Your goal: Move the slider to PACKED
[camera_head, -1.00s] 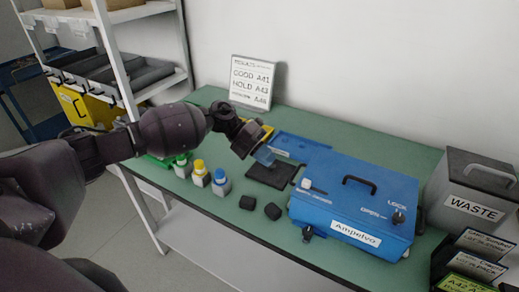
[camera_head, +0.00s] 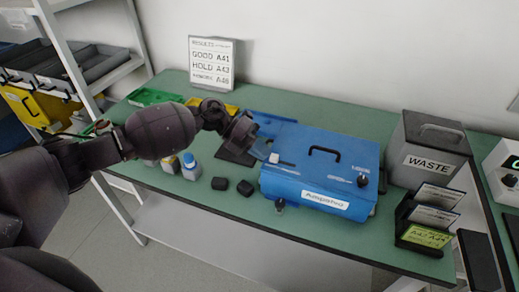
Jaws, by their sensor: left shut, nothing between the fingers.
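I cannot make out a slider or a PACKED label anywhere in the head view. A blue case (camera_head: 300,172) marked "Ampelvo" stands on the green table, with a black handle on top. A small white piece sits on its left top edge, and a dark knob near small white lettering, partly readable as "LOCK", on its right. My left gripper (camera_head: 261,150) is shut and empty, with its fingertips by the case's back left edge; I cannot tell if they touch it. The gripper hides part of a dark flat pad (camera_head: 233,156). My right gripper is not in view.
A grey WASTE bin (camera_head: 428,150) and a black holder with cards (camera_head: 425,238) stand to the right. A white device (camera_head: 506,168) is cut off at the right edge. A results sign (camera_head: 211,63) stands behind.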

